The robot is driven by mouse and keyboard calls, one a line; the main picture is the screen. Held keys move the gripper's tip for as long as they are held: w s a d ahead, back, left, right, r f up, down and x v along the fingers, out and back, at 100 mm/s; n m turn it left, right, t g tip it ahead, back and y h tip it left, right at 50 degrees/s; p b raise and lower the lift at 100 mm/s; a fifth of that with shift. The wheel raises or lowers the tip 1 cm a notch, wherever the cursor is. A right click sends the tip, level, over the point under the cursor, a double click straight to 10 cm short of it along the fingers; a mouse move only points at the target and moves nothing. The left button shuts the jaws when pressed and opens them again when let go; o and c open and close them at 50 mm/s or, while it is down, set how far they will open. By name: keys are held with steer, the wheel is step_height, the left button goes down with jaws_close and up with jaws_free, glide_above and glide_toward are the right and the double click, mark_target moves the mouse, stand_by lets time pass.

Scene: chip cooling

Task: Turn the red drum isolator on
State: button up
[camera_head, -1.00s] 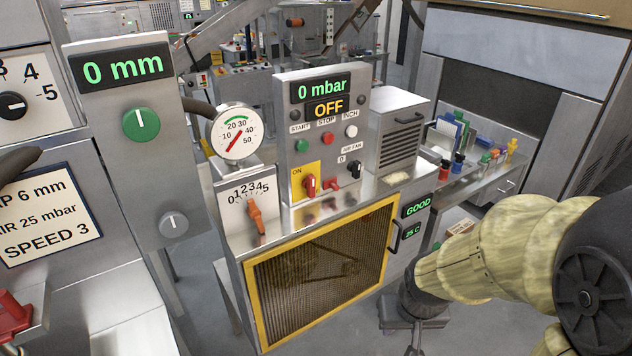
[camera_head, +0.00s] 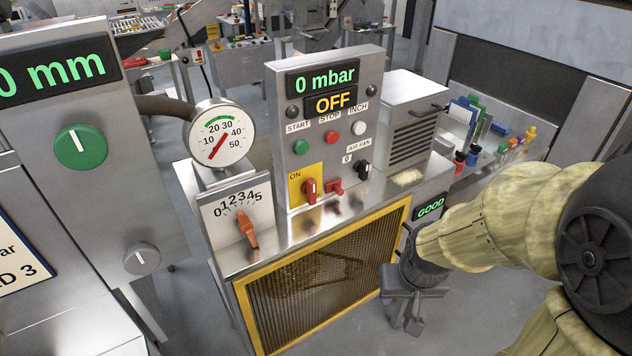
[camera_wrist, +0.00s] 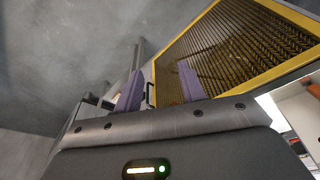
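The red isolator knob (camera_head: 310,190) sits on a yellow plate (camera_head: 296,178) marked ON, low on the front of the grey control panel (camera_head: 371,125). Its handle looks roughly upright; its exact setting is too small to tell. The panel displays read 0 mbar and OFF. My gripper (camera_wrist: 160,84) is open and empty, its two purple fingers apart in the wrist view. In the head view my gripper hangs low at the right, below and to the right of the isolator, in front of the yellow-framed mesh guard (camera_head: 408,215). The isolator is not in the wrist view.
A smaller red switch (camera_head: 335,187) and a black AIR FAN knob (camera_head: 363,168) stand right of the isolator. An orange lever (camera_head: 246,228) on a 0–5 scale and a round gauge (camera_head: 219,134) are to its left. Bare floor (camera_head: 470,320) shows around my gripper.

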steer(key=shift+s, duration=0.2)
steer(key=shift+w, duration=0.1)
steer(key=w+a+f+n+t+y+p, duration=0.25)
steer(key=w+n+t+p, duration=0.45)
steer(key=w, duration=0.6)
steer(key=a+r+t+y+p, duration=0.5)
steer(key=r+y+p, duration=0.1)
steer(key=y, duration=0.1)
steer(key=shift+s+r+p, duration=0.4)
steer(key=shift+s, duration=0.05)
steer(key=shift+a+y, duration=0.15)
steer(key=shift+y, duration=0.1)
